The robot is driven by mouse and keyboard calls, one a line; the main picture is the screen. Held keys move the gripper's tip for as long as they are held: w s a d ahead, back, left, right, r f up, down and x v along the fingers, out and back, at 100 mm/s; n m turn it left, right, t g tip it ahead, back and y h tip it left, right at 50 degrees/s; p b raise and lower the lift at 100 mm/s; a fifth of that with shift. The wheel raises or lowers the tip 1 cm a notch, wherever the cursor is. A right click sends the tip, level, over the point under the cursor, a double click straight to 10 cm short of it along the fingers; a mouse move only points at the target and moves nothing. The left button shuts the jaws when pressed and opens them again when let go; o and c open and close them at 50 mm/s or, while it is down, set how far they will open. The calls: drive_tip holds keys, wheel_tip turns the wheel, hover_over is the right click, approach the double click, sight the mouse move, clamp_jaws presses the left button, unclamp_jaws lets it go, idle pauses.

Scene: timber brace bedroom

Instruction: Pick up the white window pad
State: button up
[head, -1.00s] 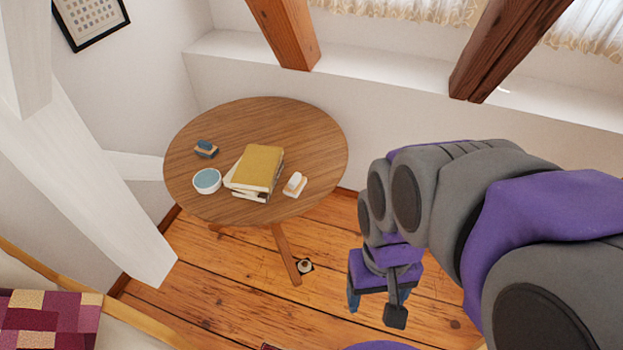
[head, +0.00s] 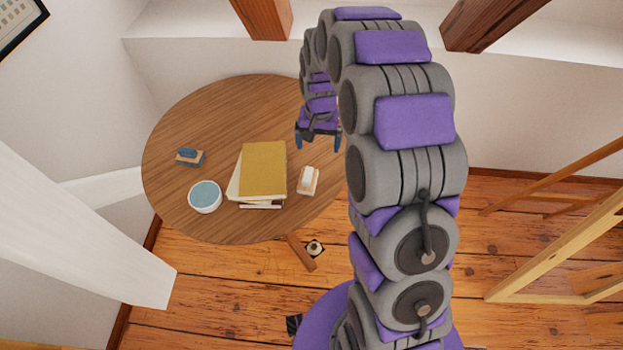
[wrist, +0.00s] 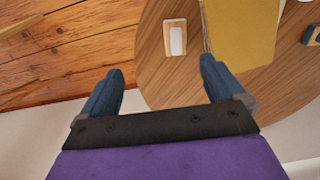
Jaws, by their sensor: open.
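The white window pad (head: 308,180), a small white block on a tan base, lies on the round wooden table (head: 200,108), just right of a stack of books. It also shows in the wrist view (wrist: 176,38), beyond my fingertips and between their lines, nearer the right finger. My gripper (head: 318,146) is open and empty above the table, behind the pad in the head view. In the wrist view my gripper (wrist: 161,66) shows two blue fingers spread wide, apart from the pad.
A book stack with a yellow cover (head: 263,170) stands close beside the pad. A white bowl with a blue-grey inside (head: 205,196) and a blue-topped block (head: 190,157) are further left. A sloping white beam (head: 85,225) is at the left. A wooden frame (head: 560,260) stands at the right.

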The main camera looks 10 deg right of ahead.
drive_tip(key=m, duration=0.1)
hover_over(306, 174)
drive_tip(key=a, duration=0.1)
wheel_tip(306, 174, down, 7)
drive_tip(key=f, duration=0.4)
drive_tip(key=f+b, duration=0.1)
drive_tip(key=f, duration=0.3)
drive_tip(key=f+b, duration=0.1)
drive_tip(key=f, duration=0.3)
drive_tip(key=shift+d+f, duration=0.25)
drive_tip(key=shift+d, duration=0.1)
drive_tip(key=shift+d+f, duration=0.2)
drive_tip(key=f, duration=0.2)
drive_tip(key=d+f+b, duration=0.1)
drive_tip(key=f, duration=0.1)
drive_tip(key=shift+d+f, duration=0.15)
drive_tip(key=shift+a+f, duration=0.25)
drive_tip(key=shift+a+r, duration=0.1)
drive_tip(key=shift+a, duration=0.55)
drive_tip(key=shift+c, duration=0.5)
drive_tip(key=shift+d, duration=0.75)
drive_tip(key=c, duration=0.9)
drive_tip(key=shift+a, duration=0.55)
drive_tip(key=shift+c, duration=1)
